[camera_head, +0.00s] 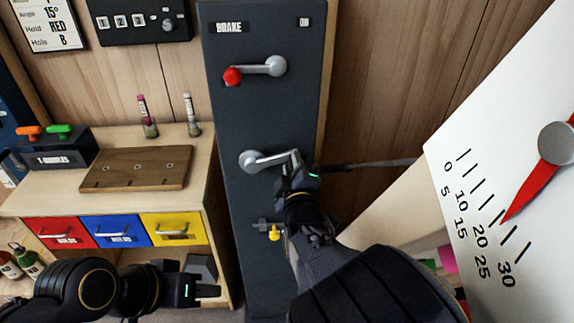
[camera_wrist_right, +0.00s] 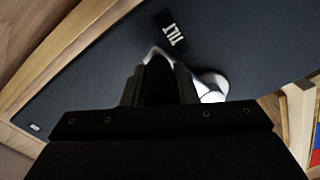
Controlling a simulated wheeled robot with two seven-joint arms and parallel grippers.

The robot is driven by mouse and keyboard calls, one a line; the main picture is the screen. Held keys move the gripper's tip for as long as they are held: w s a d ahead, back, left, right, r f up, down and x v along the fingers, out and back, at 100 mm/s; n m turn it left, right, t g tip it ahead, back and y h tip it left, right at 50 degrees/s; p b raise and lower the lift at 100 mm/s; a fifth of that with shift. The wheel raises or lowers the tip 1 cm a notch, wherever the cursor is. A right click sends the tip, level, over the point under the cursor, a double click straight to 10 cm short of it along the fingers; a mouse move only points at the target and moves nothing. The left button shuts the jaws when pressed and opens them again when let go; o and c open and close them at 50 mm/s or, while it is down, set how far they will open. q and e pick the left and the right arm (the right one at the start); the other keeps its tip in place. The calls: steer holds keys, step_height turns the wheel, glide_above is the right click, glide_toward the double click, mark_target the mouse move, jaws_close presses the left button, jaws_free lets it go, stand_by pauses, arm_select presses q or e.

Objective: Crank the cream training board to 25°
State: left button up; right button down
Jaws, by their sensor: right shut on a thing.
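The tilt crank (camera_head: 252,161) is a silver handle on the dark panel (camera_head: 228,215). My right gripper (camera_head: 297,172) is shut on the crank's grip; in the right wrist view the crank (camera_wrist_right: 212,88) shows beside the fingers and the TILT label (camera_wrist_right: 172,32). A white scale plate (camera_head: 530,190) at the right is marked 0 to 30. Its red pointer (camera_head: 530,188) has its tip near the 20 and 25 marks; the exact reading is hard to tell. A cream slab (camera_head: 400,215), perhaps the training board, is partly hidden behind my right arm. My left gripper (camera_head: 208,291) is low at the left, holding nothing visible.
The BRAKE lever (camera_head: 262,68) with a red knob sits higher on the panel, near an ON label (camera_head: 304,22). A yellow knob (camera_head: 274,233) is below the crank. A wooden cabinet (camera_head: 120,205) with red, blue and yellow drawers stands left.

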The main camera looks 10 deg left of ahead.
steer(key=shift+s+a+r+n+p, duration=0.1)
steer(key=shift+a+r+n+p, duration=0.1)
steer(key=shift+r+n+p, duration=0.35)
steer(key=shift+a+r+n+p, duration=0.1)
steer(key=shift+a+r+n, duration=0.15)
steer(key=shift+r, duration=0.45)
steer(key=shift+s, duration=0.1)
steer(key=shift+d+f, duration=0.1)
steer(key=shift+f, duration=0.3)
steer(key=c, duration=1.2)
jaws_free()
steer(key=shift+o, duration=0.3)
steer(key=shift+r+n, duration=0.1)
steer(key=shift+n, duration=0.2)
